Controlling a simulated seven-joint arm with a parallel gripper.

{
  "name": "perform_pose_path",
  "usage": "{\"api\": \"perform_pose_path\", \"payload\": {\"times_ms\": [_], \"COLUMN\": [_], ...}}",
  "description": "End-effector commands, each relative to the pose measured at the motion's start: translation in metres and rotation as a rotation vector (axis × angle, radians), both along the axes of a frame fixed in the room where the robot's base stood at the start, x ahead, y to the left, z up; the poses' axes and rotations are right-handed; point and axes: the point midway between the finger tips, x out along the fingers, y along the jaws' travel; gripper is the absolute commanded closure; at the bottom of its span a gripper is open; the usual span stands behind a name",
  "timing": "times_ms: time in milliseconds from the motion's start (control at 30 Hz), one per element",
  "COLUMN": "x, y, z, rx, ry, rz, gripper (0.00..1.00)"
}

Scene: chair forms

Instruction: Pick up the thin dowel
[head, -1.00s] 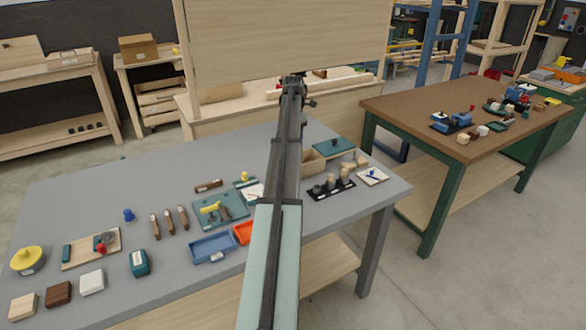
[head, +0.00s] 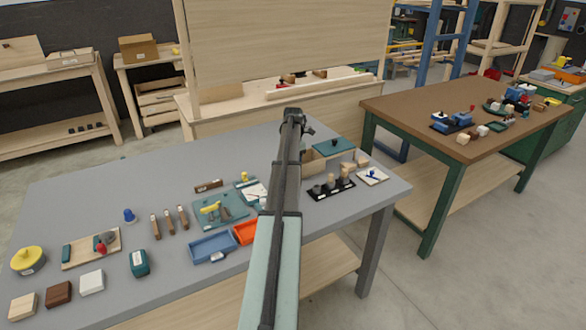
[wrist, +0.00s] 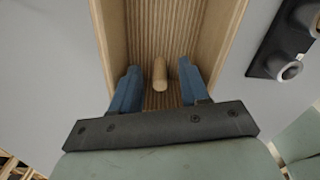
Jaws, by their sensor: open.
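In the wrist view, a short light-wood dowel (wrist: 160,74) shows inside a wooden box (wrist: 110,30) with a ribbed floor. My gripper (wrist: 159,84) is open, with one blue finger on each side of the dowel and visible gaps between. I cannot tell how far the fingertips are above the box floor. In the head view the box (head: 312,163) is partly hidden behind my arm, and the dowel and my gripper are hidden there.
A black holder (head: 331,190) with several upright pieces stands just right of the box. A green panel (head: 333,146) with a dark knob lies behind it. Blue (head: 212,248) and orange (head: 245,232) trays are to the left. The grey table's back left is clear.

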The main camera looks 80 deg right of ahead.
Motion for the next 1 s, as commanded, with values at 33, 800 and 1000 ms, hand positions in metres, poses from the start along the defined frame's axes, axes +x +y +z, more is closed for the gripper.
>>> {"api": "perform_pose_path", "payload": {"times_ms": [33, 800, 1000], "x": [-0.0001, 0.0, 0.0], "y": [0.0003, 0.0, 0.0], "z": [-0.0071, -0.0151, -0.0151], "rx": [0.0, 0.0, 0.0], "ry": [0.0, 0.0, 0.0], "rz": [0.0, 0.0, 0.0], "gripper": [0.55, 0.97, 1.0]}}
